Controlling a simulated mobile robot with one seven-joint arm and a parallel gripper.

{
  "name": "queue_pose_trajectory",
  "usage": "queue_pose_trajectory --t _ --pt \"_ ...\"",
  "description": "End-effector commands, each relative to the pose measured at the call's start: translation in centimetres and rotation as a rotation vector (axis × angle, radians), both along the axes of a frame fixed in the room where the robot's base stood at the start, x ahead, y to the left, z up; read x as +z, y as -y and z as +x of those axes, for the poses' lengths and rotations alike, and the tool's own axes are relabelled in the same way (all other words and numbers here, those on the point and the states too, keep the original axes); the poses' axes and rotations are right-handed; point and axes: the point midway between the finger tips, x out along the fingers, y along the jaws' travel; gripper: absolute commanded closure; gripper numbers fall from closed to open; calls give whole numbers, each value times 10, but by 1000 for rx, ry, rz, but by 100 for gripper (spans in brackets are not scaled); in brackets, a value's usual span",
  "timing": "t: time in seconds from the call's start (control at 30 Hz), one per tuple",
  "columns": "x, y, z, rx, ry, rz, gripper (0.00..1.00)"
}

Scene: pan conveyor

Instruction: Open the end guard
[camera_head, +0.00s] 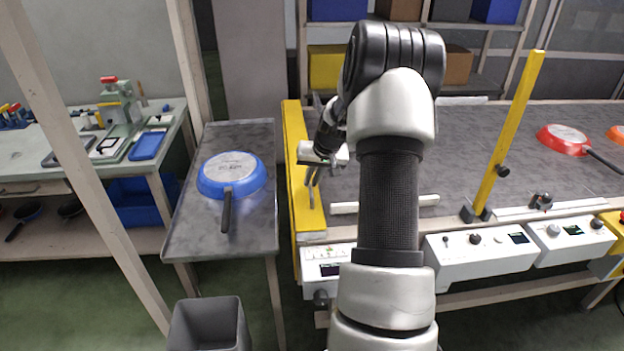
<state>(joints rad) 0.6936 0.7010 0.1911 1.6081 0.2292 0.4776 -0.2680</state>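The end guard (292,131) is a long yellow panel standing along the left end of the grey conveyor. A grey metal handle (311,196) is on its near part. My gripper (317,172) is at this handle, pointing down, close to the guard's inner side. Its fingers are small and overlap the handle in the picture, so I cannot tell whether they are around it or only beside it, or whether they are open or shut. My arm covers part of the conveyor and the far region behind it.
A grey side table (185,231) left of the guard bears a blue pan (209,188). A red pan (546,139) lies on the conveyor (465,151) at right. A tilted yellow post (508,135) rises from its front edge. Control boxes (478,252) line the front. A grey bin (208,306) stands below.

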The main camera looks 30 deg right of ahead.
Motion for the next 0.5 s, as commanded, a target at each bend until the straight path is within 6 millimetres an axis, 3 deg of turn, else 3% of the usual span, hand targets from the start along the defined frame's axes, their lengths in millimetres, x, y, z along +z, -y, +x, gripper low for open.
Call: queue_pose_trajectory --t 0.5 --pt "2 -1 0 1 -14 -27 100"
